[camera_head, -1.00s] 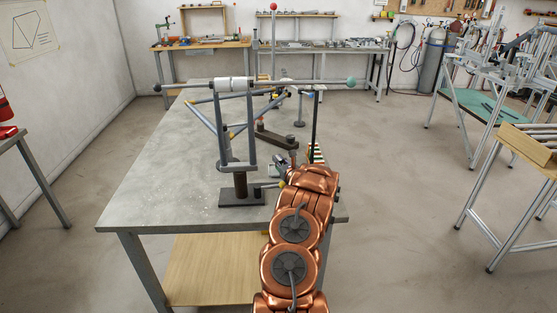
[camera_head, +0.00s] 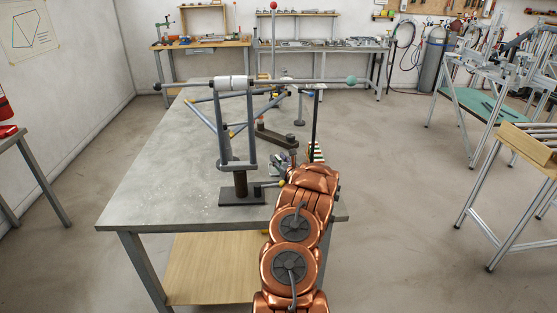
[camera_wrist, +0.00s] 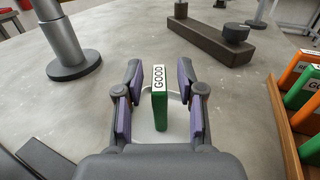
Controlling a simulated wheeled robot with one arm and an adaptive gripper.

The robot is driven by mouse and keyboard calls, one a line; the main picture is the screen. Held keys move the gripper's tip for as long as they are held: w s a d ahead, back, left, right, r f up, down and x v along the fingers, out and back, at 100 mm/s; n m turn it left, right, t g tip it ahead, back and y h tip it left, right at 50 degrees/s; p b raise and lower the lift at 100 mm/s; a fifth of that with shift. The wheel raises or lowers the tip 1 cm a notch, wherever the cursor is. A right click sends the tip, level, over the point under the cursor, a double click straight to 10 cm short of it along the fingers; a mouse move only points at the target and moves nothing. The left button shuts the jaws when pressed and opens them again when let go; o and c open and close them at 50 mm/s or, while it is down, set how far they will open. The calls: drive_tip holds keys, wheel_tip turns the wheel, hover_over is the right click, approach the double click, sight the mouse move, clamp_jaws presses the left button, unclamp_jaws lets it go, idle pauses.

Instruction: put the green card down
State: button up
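In the head view my gripper (camera_head: 284,166) is small, low over the table's near right part, and the card cannot be made out there.
A wooden rack (camera_wrist: 285,130) with orange and green cards is close on the right. A round-footed post (camera_wrist: 72,66) stands at left, and a dark bar with knobs (camera_wrist: 212,38) lies ahead. The frame jig (camera_head: 240,150) stands left of my arm. The table's left part (camera_head: 165,180) is clear.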

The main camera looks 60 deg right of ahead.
sight(281, 161)
drive_tip(key=shift+b+v, duration=1.35)
drive_tip(key=shift+v, duration=2.4)
